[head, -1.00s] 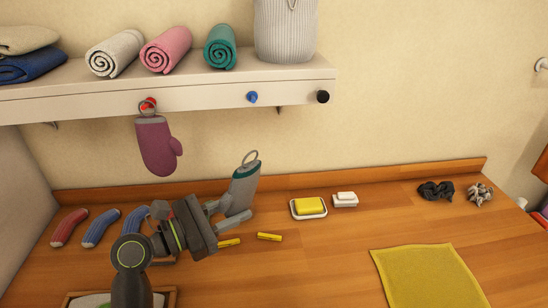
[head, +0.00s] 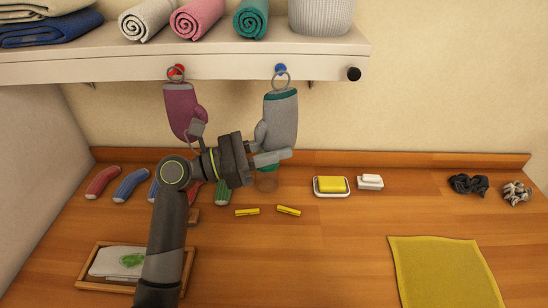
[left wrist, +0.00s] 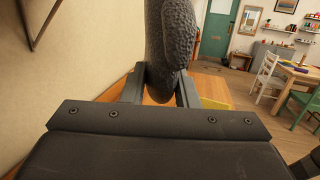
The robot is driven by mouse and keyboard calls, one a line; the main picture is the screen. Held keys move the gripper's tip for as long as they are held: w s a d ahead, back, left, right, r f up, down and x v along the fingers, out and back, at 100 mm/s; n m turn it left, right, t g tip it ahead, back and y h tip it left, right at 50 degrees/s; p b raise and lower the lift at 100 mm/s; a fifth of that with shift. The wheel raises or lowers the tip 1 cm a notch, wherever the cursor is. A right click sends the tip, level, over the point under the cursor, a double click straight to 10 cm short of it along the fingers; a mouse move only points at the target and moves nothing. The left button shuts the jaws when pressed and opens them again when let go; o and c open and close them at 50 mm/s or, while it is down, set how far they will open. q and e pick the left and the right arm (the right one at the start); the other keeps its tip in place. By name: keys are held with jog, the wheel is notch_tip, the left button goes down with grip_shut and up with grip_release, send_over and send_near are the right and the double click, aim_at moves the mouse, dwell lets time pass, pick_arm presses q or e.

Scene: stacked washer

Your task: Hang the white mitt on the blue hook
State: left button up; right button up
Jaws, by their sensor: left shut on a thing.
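No plainly white mitt shows; this grey one is the mitt in my grip. Its metal ring (head: 281,84) points up, right at the blue hook (head: 280,69) on the shelf's front edge. I cannot tell whether the ring is around the hook or just in front of it. In the left wrist view the mitt's dark, textured lower part (left wrist: 170,45) stands between my fingers. My right gripper is not in view.
A purple mitt (head: 181,112) hangs by its ring on the red hook (head: 176,70), close to the left. A black hook (head: 354,74) is free at the right. Rolled towels stand on the shelf (head: 120,67).

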pick_arm(q)
jog(key=w+f+b, duration=0.1)
jog(key=w+b, duration=0.3)
jog(key=w, duration=0.3)
jog(key=shift+f, duration=0.2)
dwell(0.5)
jog(key=shift+f, duration=0.1)
dwell(0.5)
jog(key=o, duration=1)
jog(key=shift+o, duration=0.2)
